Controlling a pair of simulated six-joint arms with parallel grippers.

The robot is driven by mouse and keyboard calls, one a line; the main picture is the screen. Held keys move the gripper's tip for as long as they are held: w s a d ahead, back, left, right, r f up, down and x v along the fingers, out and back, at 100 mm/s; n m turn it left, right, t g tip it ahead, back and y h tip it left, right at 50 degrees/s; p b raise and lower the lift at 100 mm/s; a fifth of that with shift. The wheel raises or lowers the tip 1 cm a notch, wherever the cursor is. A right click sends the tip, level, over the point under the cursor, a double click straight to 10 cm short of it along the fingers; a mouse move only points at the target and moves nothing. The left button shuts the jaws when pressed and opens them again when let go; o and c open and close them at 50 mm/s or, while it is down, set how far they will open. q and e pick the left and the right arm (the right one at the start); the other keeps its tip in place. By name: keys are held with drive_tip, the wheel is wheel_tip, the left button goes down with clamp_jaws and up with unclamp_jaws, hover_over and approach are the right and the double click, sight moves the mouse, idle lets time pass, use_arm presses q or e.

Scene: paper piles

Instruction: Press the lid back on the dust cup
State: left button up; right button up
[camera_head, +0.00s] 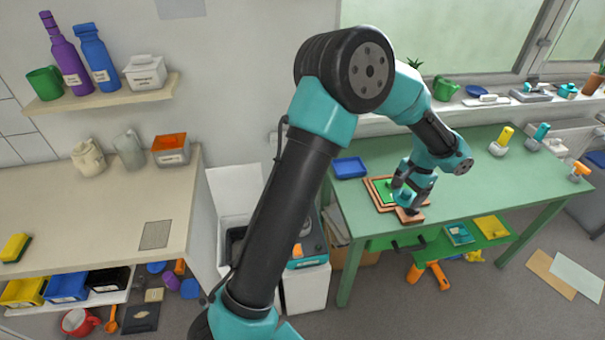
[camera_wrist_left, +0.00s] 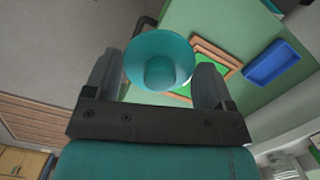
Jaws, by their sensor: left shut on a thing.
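My left gripper (camera_head: 406,196) reaches down over the green table. It is shut on a teal round piece (camera_wrist_left: 160,58), held between the two dark fingers in the wrist view. The piece has a wide rim and a smaller, darker round part in its middle. I cannot tell whether it is the lid or the dust cup. In the head view the gripper mostly hides it, just above a wooden frame with a green inside (camera_head: 381,192). I cannot make out the matching part. My right gripper is not in view.
A blue tray (camera_head: 349,167) lies behind the frame. Small white-based items with yellow (camera_head: 506,134) and teal (camera_head: 541,131) tops stand at the table's back right. The table's right half has free room.

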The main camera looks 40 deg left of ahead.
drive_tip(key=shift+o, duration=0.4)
use_arm(q)
drive_tip(key=shift+a, duration=0.2)
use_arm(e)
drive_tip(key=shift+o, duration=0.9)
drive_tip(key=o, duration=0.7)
use_arm(q)
drive_tip(key=w+a+f, duration=0.2)
drive_tip(key=a+f, duration=0.3)
drive_tip(key=a, duration=0.6)
drive_tip(key=w+a+f, duration=0.1)
drive_tip(key=a+f, duration=0.4)
drive_tip(key=a, duration=0.6)
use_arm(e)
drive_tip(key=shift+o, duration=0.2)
use_arm(q)
drive_tip(key=s+a+f, duration=0.3)
drive_tip(key=a+f, duration=0.1)
drive_tip(key=a, duration=0.6)
drive_tip(key=s+a+f, duration=0.3)
drive_tip(key=a+f, duration=0.2)
drive_tip(key=a, duration=0.6)
drive_tip(key=shift+f, duration=0.15)
